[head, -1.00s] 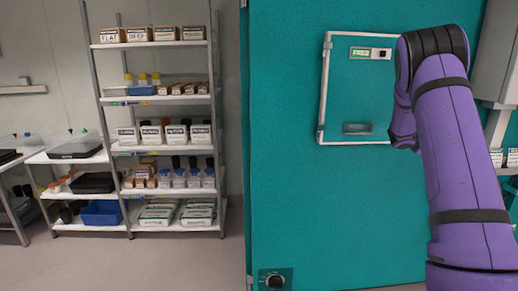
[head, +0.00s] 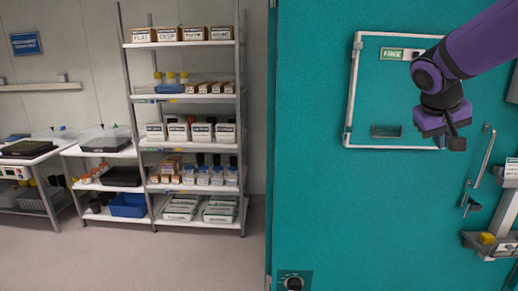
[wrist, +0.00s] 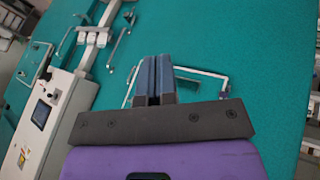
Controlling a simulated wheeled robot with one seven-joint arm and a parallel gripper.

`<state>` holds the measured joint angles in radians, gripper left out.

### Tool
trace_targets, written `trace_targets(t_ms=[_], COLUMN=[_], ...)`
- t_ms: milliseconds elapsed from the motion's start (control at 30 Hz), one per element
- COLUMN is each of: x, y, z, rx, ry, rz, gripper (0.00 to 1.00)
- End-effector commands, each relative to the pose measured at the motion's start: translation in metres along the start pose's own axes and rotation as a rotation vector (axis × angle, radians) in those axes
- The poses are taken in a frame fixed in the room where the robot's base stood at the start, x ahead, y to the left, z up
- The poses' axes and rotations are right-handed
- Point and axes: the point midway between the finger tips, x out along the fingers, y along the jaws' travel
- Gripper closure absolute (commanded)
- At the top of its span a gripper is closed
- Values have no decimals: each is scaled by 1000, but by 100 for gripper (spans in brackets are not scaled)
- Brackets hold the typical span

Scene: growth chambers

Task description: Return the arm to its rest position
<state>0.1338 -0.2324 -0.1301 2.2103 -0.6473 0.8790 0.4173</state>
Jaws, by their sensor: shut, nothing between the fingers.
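My purple arm (head: 490,38) reaches in from the upper right of the head view. My gripper (head: 457,143) hangs in front of the teal chamber door (head: 330,215), near the right side of its framed panel. In the wrist view my gripper (wrist: 155,80) shows two blue-grey fingers side by side, shut with nothing between them. The teal door (wrist: 220,35) fills the background there, and the panel frame (wrist: 215,75) lies behind the fingertips. I cannot tell the exact gap between gripper and door.
A metal door handle (head: 484,158) is right of my gripper. A bracketed shelf with a yellow item (head: 487,238) is at the lower right. A white shelf rack (head: 190,142) with boxes and bottles stands at the left. The floor (head: 150,262) in front of the rack is clear.

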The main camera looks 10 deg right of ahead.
Motion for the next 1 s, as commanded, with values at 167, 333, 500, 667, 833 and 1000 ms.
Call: trace_targets(t_ms=[167, 333, 500, 667, 833, 1000], x=[-42, -74, -96, -107, -110, -110], y=[-34, -64, -89, -102, -107, -107], z=[54, 107, 155, 182, 191, 191], rx=[-42, -96, -152, -187, -198, -198], ry=[30, 64, 100, 124, 130, 129], rz=[-167, -325, -460, -536, -563, -563], gripper=[100, 100, 100, 100, 100, 100])
